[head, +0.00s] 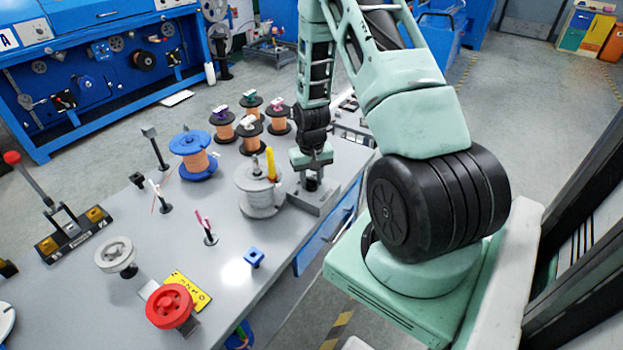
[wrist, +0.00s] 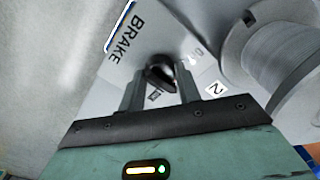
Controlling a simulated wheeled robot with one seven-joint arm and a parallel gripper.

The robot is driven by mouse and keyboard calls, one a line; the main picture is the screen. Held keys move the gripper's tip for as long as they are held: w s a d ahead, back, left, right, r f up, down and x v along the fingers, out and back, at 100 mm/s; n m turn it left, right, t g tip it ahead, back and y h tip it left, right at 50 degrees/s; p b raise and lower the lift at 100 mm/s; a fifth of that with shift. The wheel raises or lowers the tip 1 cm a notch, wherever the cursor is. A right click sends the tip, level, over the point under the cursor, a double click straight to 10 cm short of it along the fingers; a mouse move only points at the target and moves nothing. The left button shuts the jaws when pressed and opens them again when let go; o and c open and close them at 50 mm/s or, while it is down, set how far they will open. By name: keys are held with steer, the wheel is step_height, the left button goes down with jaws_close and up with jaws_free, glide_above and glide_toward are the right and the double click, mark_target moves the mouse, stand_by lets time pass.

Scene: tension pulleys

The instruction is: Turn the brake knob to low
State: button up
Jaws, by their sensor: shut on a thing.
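The brake knob (wrist: 160,70) is black and stands on a light grey plate (wrist: 125,50) lettered "BRAKE" in the wrist view. My gripper (wrist: 160,86) points down at it, one dark finger on each side, shut on the knob. Other small lettering on the plate is partly hidden by the knob and fingers. I cannot tell which setting the knob points to. In the head view my gripper (head: 312,178) is over the grey brake block (head: 318,203) at the table's right edge. The knob is mostly hidden there under the gripper.
A grey spool (head: 259,190) with a yellow piece stands just left of the brake block; it also shows in the wrist view (wrist: 280,55). A blue spool (head: 194,152) and several copper-coloured spools stand behind. A red handwheel (head: 170,306) is at the front.

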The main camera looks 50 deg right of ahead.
mark_target(311, 179)
stand_by(0.3)
steer(key=o, duration=1)
steer(key=shift+c, duration=0.2)
steer(key=shift+r, duration=0.1)
step_height(311, 179, up, 17)
steer(key=b, duration=0.1)
steer(key=shift+r, duration=0.15)
